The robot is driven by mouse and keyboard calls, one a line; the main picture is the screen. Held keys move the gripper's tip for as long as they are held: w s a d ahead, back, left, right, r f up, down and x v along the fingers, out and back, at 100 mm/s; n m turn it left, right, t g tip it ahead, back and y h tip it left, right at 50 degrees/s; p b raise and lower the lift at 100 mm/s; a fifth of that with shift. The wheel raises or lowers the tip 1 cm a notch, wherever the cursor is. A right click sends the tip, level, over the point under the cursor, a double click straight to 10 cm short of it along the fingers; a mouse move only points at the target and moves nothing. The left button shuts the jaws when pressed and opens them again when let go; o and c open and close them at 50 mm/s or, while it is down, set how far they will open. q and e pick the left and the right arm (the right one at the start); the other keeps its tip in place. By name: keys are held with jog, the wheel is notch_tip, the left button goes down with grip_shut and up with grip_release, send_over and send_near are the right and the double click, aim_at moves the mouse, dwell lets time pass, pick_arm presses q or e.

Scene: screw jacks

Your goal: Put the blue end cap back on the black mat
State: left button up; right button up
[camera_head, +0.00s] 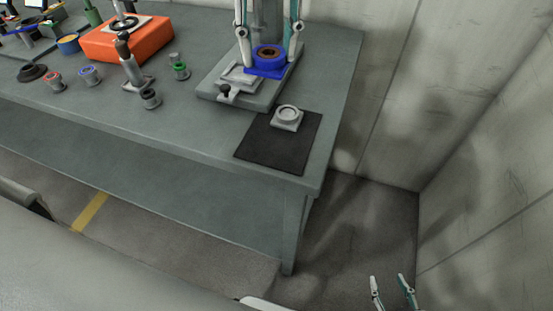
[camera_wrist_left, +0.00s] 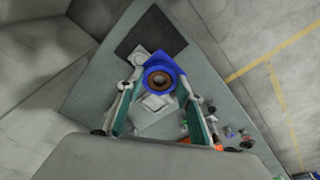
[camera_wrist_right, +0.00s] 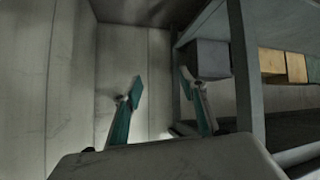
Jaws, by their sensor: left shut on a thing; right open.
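The blue end cap (camera_head: 265,70), a square block with a brown-lined round bore, is between the fingers of my left gripper (camera_head: 268,44). My left gripper is shut on it, and the cap also shows in the left wrist view (camera_wrist_left: 159,66). It is at the grey fixture base (camera_head: 213,93); I cannot tell whether it touches it. The black mat (camera_head: 262,153) lies at the table's right front corner, in front of the cap. A grey end cap (camera_head: 287,124) sits at the mat's back edge. My right gripper (camera_head: 392,292) is open and empty, low beyond the table.
On the table (camera_head: 190,115) to the left stand an orange block (camera_head: 105,48), a screw jack (camera_head: 131,68) and several small ringed parts. The front of the mat is bare. A wall (camera_head: 400,90) rises right of the table. Shelved boxes (camera_wrist_right: 207,58) show in the right wrist view.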

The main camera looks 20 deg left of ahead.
pick_arm(q)
jog(key=shift+s+d+r, duration=0.1)
jog(key=shift+d+r, duration=0.15)
jog(key=shift+d, duration=0.2)
notch_tip(320, 180, down, 14)
jog(key=b, duration=0.3)
jog(key=shift+f, duration=0.85)
notch_tip(320, 180, down, 4)
jog(key=shift+r+b, duration=0.2)
jog(key=shift+b, duration=0.4)
jog(key=shift+f, duration=0.25)
jog(key=shift+r, duration=0.1)
jog(key=o, duration=1.2)
jog(key=shift+o, duration=0.7)
notch_tip(320, 180, up, 12)
jog(key=s+p, duration=0.1)
jog(key=p, duration=0.1)
jog(key=shift+d, duration=0.4)
pick_arm(e)
jog(key=shift+s+d+f, duration=0.1)
jog(key=shift+s+f, duration=0.15)
jog(key=shift+f, duration=0.2)
jog(key=shift+s+d+f, duration=0.1)
jog(key=shift+s+f, duration=0.1)
jog(key=shift+f, duration=0.25)
pick_arm(q)
jog(key=shift+s, duration=0.1)
